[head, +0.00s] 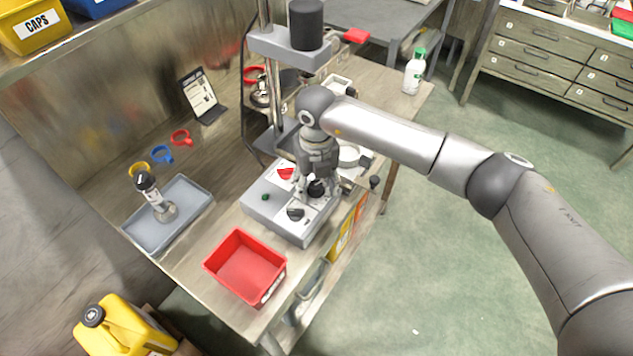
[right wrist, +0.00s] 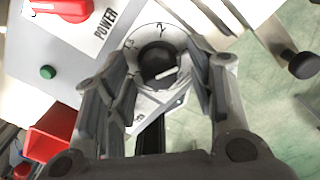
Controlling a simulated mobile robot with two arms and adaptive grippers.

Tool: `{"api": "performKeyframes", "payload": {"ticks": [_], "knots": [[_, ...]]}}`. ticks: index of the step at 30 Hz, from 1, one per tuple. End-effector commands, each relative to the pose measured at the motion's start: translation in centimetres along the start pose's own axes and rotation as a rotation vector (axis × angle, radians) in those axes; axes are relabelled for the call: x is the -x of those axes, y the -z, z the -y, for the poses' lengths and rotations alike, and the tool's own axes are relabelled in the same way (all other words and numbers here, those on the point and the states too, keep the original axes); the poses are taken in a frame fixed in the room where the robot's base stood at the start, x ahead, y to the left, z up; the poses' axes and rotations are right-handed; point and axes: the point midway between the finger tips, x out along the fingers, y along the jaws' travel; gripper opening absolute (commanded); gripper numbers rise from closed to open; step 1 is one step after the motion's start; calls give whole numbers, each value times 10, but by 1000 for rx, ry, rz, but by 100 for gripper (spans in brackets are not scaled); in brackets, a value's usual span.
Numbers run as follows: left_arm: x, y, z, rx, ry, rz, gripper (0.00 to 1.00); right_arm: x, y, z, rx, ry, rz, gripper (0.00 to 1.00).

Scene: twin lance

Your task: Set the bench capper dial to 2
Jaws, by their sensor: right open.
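The bench capper has a grey base (head: 268,212) with a column, standing on the bench. Its black round dial (right wrist: 157,60) sits on a white numbered plate in the right wrist view. A 2 shows at the plate's upper edge, and other marks at its left are partly legible. The dial's white mark lies on its lower right part, away from the 2. My right gripper (right wrist: 166,88) is open, with its fingers on either side of the dial in that view; I cannot tell whether they touch it. In the head view, the gripper (head: 317,186) partly hides the dial. My left gripper is out of view.
A red power switch (right wrist: 60,10) and green button (right wrist: 47,72) are beside the dial. Another black knob (head: 295,214) is on the base's front. A red bin (head: 246,266) and grey tray (head: 168,213) stand left. A white bottle (head: 414,72) is at the back right.

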Motion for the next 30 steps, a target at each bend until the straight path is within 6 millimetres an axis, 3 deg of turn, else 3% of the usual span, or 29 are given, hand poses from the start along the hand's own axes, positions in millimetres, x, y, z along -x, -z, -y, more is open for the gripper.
{"api": "performKeyframes", "payload": {"ticks": [1,12,20,30], "knots": [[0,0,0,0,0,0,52,0,0,0,0,0,0,49],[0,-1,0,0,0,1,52,1,0,0,0,0,0,5],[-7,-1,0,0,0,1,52,-1,0,0,32,0,1,5],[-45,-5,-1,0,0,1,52,-5,-1,2,244,2,3,5]]}}
